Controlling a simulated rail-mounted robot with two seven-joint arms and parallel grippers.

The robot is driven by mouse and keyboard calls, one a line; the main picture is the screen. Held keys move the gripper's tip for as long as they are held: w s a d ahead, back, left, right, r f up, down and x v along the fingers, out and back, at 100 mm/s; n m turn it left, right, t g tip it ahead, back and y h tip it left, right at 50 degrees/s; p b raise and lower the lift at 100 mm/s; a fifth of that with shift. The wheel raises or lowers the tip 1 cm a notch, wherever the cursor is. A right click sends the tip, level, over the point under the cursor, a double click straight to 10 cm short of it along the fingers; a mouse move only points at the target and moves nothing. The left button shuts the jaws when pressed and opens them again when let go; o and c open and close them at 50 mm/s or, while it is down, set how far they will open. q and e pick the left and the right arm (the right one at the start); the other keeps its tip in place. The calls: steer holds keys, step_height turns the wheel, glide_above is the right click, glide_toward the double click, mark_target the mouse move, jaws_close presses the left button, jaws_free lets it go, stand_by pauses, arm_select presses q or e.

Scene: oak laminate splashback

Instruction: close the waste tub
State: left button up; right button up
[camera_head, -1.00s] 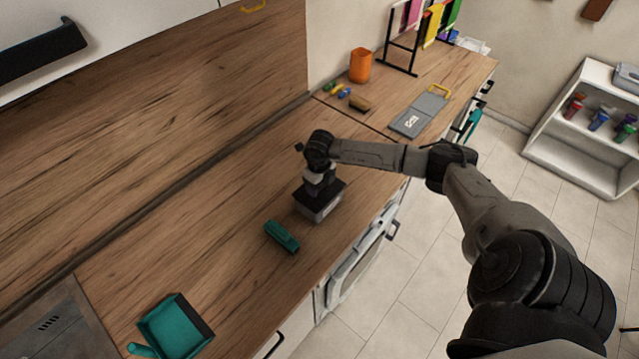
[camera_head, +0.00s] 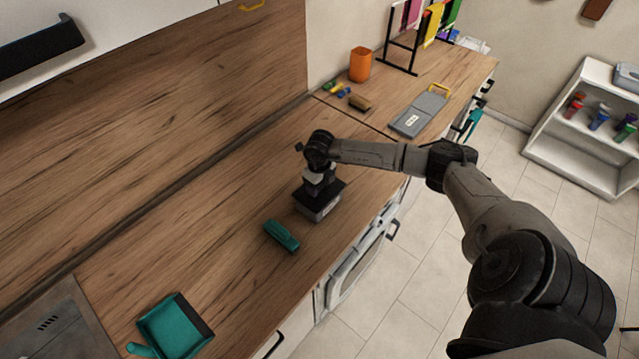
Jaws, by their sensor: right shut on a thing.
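The waste tub (camera_head: 316,213) is a small grey box on the wooden worktop, in the middle of the head view. A dark flat lid (camera_head: 335,189) lies over its top, and I see no clear gap between them from here. My right gripper (camera_head: 318,182) points straight down over the tub and is shut on the lid; its fingertips are mostly hidden by the wrist. My left gripper is not in view.
A teal brush (camera_head: 282,236) lies just left of the tub, and a teal dustpan (camera_head: 174,328) lies further front left. An orange cup (camera_head: 360,65), a wooden brush (camera_head: 359,103) and a grey board (camera_head: 419,113) are further back. The worktop behind the tub is clear.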

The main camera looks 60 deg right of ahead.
steer(key=shift+f+b, duration=0.4)
stand_by(0.8)
steer(key=o, duration=1.1)
steer(key=shift+r, duration=0.15)
steer(key=shift+r+p, duration=2.5)
steer(key=shift+r, duration=0.9)
steer(key=shift+c, duration=0.3)
jaws_close()
